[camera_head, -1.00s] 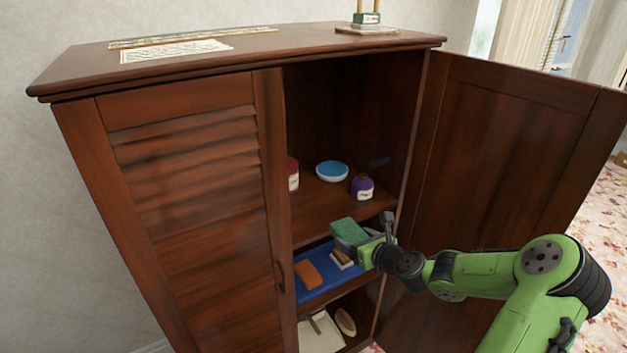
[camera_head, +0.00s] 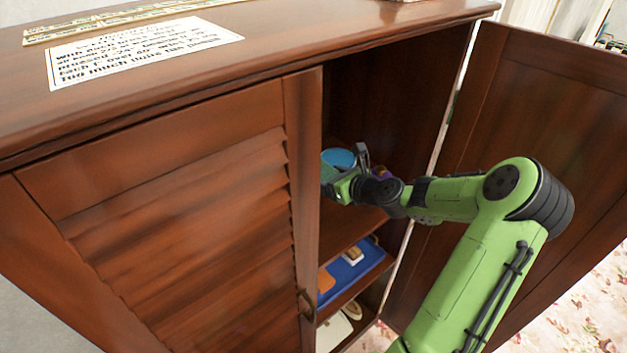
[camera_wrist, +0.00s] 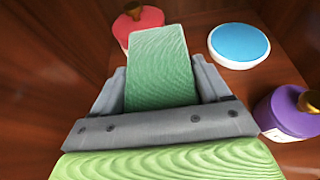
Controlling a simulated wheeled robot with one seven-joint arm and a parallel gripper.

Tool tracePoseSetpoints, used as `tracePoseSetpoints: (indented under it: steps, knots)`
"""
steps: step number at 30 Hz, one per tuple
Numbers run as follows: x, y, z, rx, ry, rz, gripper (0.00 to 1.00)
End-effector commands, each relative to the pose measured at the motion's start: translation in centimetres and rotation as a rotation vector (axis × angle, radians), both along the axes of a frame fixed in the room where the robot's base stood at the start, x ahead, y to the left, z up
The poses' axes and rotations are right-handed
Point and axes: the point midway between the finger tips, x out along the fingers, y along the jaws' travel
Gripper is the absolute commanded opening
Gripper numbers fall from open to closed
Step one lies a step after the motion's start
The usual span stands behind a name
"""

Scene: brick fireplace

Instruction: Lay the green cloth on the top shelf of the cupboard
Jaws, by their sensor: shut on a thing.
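The green cloth (camera_wrist: 160,68) is a folded, ridged block. My gripper (camera_wrist: 162,92) is shut on it. In the head view my gripper (camera_head: 345,180) is inside the open right side of the cupboard (camera_head: 290,60), at the level of the top shelf (camera_head: 345,235). The cloth shows only in part there (camera_head: 330,168), beside the cupboard's middle post. In the wrist view the cloth is over the shelf, between a red jar and a blue-topped tub. I cannot tell whether it touches the shelf.
On the top shelf are a red jar (camera_wrist: 138,22), a white tub with a blue top (camera_wrist: 238,44) and a purple bottle (camera_wrist: 289,112). A blue tray (camera_head: 355,268) lies on the shelf below. The right door (camera_head: 550,110) stands open; the louvred left door (camera_head: 180,210) is shut.

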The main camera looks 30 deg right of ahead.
Motion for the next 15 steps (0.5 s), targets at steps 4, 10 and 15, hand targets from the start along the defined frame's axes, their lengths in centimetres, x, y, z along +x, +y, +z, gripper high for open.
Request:
tracePoseSetpoints:
  steps: [4,10,15]
  knots:
    - [-0.1,0.1,-4.1,0.009,0.003,0.0,0.41]
    - [0.0,0.1,-6.8,0.005,0.003,0.001,0.41]
    - [-0.1,0.1,-9.6,0.004,0.002,0.0,0.41]
